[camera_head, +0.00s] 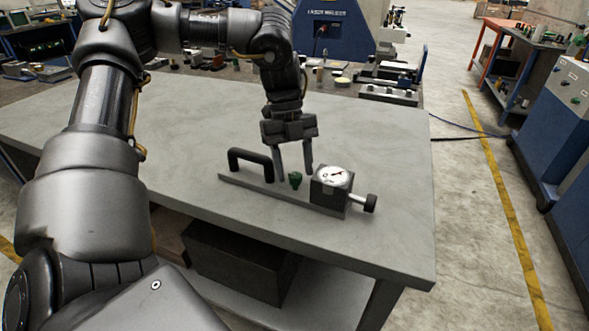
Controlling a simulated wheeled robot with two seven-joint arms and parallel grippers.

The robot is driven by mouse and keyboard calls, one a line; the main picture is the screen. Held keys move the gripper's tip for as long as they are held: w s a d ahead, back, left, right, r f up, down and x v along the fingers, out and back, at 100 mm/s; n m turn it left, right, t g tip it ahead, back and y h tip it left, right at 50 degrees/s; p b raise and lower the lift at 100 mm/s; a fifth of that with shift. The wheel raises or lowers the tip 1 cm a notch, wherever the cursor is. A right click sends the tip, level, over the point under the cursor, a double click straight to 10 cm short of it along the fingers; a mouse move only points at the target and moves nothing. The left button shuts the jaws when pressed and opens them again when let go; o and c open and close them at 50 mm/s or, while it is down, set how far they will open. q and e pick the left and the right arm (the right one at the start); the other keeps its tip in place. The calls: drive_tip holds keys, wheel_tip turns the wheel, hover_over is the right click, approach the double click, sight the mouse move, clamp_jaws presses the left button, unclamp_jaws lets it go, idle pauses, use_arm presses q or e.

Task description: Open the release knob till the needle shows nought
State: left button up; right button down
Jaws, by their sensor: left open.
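The gauge (333,177), a grey block with a round white dial on top, sits at the right part of a flat grey bar on the table. Its needle is a small dark mark, too small to read. A green knob (295,179) stands on the bar left of the gauge. A black knob (370,203) sticks out on a short shaft at the gauge's right side. I cannot tell by label which is the release knob. My left gripper (295,176) is open, pointing down, its fingers either side of the green knob in this view; contact cannot be told. My right gripper is not in view.
A black handle (250,161) rises from the bar's left end, close to my left fingers. The grey table (385,140) is clear around the bar. Behind it, a bench holds small parts and a blue machine (325,30).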

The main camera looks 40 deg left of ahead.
use_arm(q)
drive_tip(key=shift+s+d+f, duration=0.1)
drive_tip(key=shift+f, duration=0.2)
drive_tip(key=c, duration=1)
